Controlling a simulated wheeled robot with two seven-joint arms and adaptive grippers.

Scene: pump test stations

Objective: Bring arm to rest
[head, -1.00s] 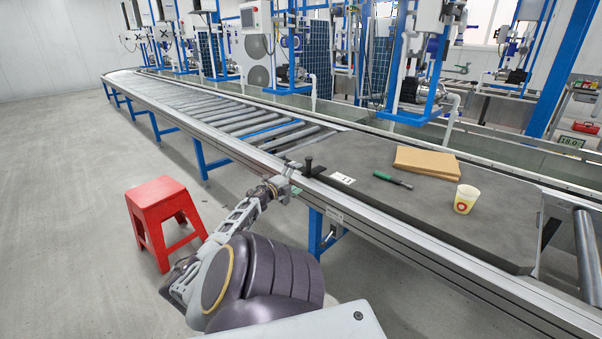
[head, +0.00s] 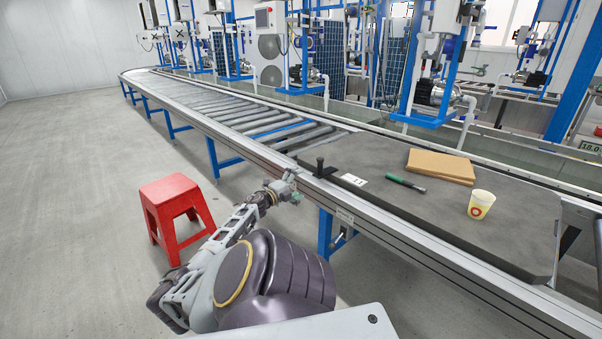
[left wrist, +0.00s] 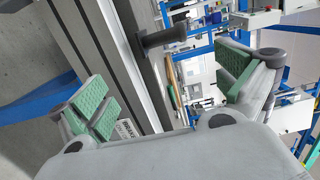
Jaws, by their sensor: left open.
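My left arm reaches in from the bottom of the head view. Its left gripper (head: 292,186) is beside the near rail of the conveyor (head: 258,146), a little below and left of a black knob (head: 320,164). In the left wrist view the gripper (left wrist: 165,90) has its two green-padded fingers wide apart, with nothing between them touching the pads. The black knob (left wrist: 165,37) shows beyond the fingers there. My right gripper is in neither view.
A dark mat (head: 350,150) on the conveyor carries a brown board (head: 440,166), a green-handled screwdriver (head: 405,184) and a paper cup (head: 481,204). A red stool (head: 177,205) stands on the floor at left. The floor around it is clear.

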